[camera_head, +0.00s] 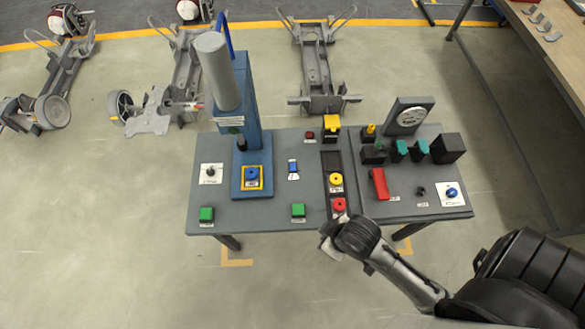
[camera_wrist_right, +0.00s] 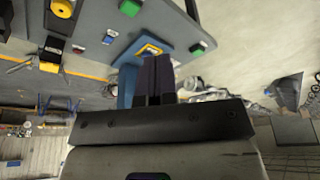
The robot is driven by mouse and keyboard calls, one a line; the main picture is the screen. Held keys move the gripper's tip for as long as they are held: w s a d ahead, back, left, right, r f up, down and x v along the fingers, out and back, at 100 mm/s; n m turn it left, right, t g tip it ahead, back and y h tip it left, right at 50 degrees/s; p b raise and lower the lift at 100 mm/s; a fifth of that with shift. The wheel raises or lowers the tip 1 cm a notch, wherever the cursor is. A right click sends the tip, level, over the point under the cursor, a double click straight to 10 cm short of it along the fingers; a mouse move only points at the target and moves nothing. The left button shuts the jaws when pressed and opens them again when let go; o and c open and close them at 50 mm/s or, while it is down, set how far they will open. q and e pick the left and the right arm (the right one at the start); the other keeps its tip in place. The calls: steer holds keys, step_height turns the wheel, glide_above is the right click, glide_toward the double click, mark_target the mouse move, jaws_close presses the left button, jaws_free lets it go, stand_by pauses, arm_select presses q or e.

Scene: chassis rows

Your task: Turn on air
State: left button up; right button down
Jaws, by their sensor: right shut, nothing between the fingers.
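A grey control table (camera_head: 250,215) carries several knobs and buttons. A blue knob on a white plate (camera_head: 452,192) sits at its right end. A black knob on a white plate (camera_head: 210,173) sits at its left end, and a small black knob (camera_head: 421,191) is near the right end. The labels are too small to read, so I cannot tell which control is the air. My right gripper (camera_head: 333,240) is at the front edge of the table, below the red button (camera_head: 339,205). Its fingers also show in the right wrist view (camera_wrist_right: 156,76), shut and empty. My left gripper is not in view.
A blue column with a grey cylinder (camera_head: 218,72) rises at the table's left. A red handle (camera_head: 379,184), a yellow button (camera_head: 336,180) and two green buttons (camera_head: 206,214) (camera_head: 298,210) stand up from the top. A wooden bench (camera_head: 556,50) is at the right. Floor is clear at the front left.

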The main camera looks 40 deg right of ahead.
arm_select(q)
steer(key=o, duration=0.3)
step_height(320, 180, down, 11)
steer(key=b, duration=0.9)
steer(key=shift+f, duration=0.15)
arm_select(e)
steer(key=w+f+n+g+b, duration=0.3)
steer(key=w+f+n+b, duration=0.5)
steer(key=w+f, duration=1.3)
arm_select(q)
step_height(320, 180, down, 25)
steer(key=b, duration=1.7)
arm_select(e)
steer(key=w+d+r+g, duration=0.1)
steer(key=w+d+r, duration=0.2)
steer(key=w+d, duration=1.2)
steer(key=d, duration=0.2)
steer(key=shift+w+d, duration=0.2)
steer(key=shift+d, duration=0.15)
